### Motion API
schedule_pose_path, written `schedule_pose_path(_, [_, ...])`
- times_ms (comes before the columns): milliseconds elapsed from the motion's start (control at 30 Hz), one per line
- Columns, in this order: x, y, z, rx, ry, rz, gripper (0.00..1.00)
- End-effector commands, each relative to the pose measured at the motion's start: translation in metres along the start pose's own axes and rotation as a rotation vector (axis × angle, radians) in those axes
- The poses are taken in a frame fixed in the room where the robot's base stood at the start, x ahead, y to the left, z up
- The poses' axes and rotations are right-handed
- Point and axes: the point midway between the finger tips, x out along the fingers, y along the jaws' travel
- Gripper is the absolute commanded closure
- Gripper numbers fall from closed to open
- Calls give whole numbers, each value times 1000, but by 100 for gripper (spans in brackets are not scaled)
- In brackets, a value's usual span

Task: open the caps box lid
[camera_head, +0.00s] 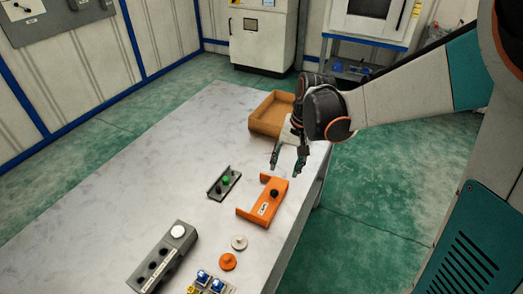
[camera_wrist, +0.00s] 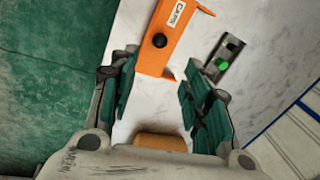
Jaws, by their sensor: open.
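The orange caps box (camera_head: 266,205) lies on the table with a white label reading "CAPS" and a round black knob (camera_head: 274,193) on its top face. Its flanges stick out to the left in the head view. The caps box also shows at the top of the wrist view (camera_wrist: 183,38), with the knob (camera_wrist: 160,40) near its left edge. My gripper (camera_head: 287,170) is open and empty, above the table on the far side of the box. In the wrist view my gripper (camera_wrist: 162,72) has its fingers spread, with the box beyond the fingertips.
A brown open tray (camera_head: 270,130) stands at the table's far end. A dark holder with a green button (camera_head: 226,180) lies left of the box. A grey button box (camera_head: 165,258), a white disc (camera_head: 239,243), an orange disc (camera_head: 228,262) and blue parts (camera_head: 204,276) lie nearer.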

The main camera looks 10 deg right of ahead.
Motion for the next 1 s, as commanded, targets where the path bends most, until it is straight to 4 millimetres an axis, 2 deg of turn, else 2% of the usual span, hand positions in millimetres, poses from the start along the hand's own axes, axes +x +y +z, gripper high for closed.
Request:
schedule_pose_path(267, [20,-1,-4,15,-19,2,56])
schedule_pose_path(700, [103,0,-2,13,-18,2,56])
schedule_pose_path(900, [132,0,-2,14,-18,2,56])
schedule_pose_path(1000, [140,0,-1,15,-17,2,56])
